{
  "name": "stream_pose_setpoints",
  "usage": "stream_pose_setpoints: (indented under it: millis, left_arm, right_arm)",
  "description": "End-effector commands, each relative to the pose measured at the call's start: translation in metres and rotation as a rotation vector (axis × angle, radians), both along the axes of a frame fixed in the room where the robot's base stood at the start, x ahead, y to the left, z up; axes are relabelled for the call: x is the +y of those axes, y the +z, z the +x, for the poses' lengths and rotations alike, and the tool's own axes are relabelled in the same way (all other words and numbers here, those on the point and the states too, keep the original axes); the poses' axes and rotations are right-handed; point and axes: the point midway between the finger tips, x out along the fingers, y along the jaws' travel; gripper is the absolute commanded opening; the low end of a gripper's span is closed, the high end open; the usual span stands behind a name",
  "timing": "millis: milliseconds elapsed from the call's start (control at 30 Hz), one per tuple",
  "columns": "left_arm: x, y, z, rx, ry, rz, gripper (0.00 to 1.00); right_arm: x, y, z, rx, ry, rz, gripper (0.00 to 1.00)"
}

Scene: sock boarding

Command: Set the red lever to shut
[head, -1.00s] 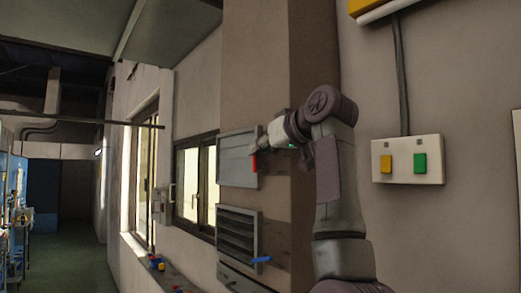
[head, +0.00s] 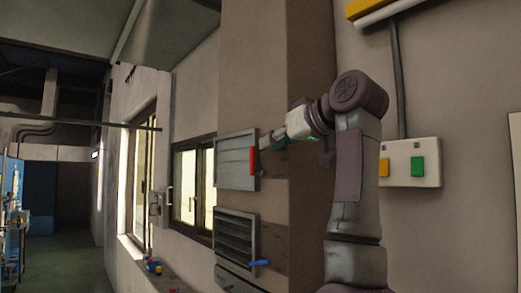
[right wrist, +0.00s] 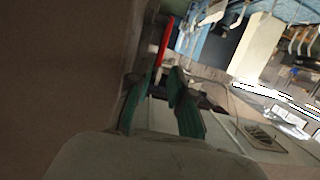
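The red lever (head: 252,161) hangs upright, pointing down, at the right edge of the upper grey louvre (head: 234,163) on the wall pillar. The louvre's slats look flat and closed. My right gripper (head: 267,138) is just right of the lever's upper end, seemingly a little apart from it. In the right wrist view its two green fingers (right wrist: 156,85) stand apart with nothing held between them. The red lever (right wrist: 164,40) shows beyond the fingertips there. Whether a finger touches it is hard to tell. My left gripper is not in view.
A lower louvre (head: 234,237) with dark gaps between its slats has a blue lever (head: 259,263). A switch box (head: 402,163) with yellow and green buttons is on the right wall. Windows (head: 193,188) and a sill with small coloured items (head: 153,265) lie left.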

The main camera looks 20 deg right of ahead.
Motion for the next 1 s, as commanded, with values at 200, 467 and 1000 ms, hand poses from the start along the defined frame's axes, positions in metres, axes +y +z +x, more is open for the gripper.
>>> stream_pose_setpoints:
  millis: [200, 467, 1000]
  left_arm:
    - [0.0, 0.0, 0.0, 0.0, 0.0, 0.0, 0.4]
    - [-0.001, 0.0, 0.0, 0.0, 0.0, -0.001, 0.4]
    - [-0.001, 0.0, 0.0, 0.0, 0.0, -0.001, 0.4]
  right_arm:
    - [-0.014, 0.01, -0.038, -0.002, -0.002, 0.0, 0.21]
    - [-0.019, 0.014, -0.054, 0.0, 0.001, 0.0, 0.21]
    - [-0.019, 0.014, -0.054, 0.0, 0.001, 0.0, 0.21]
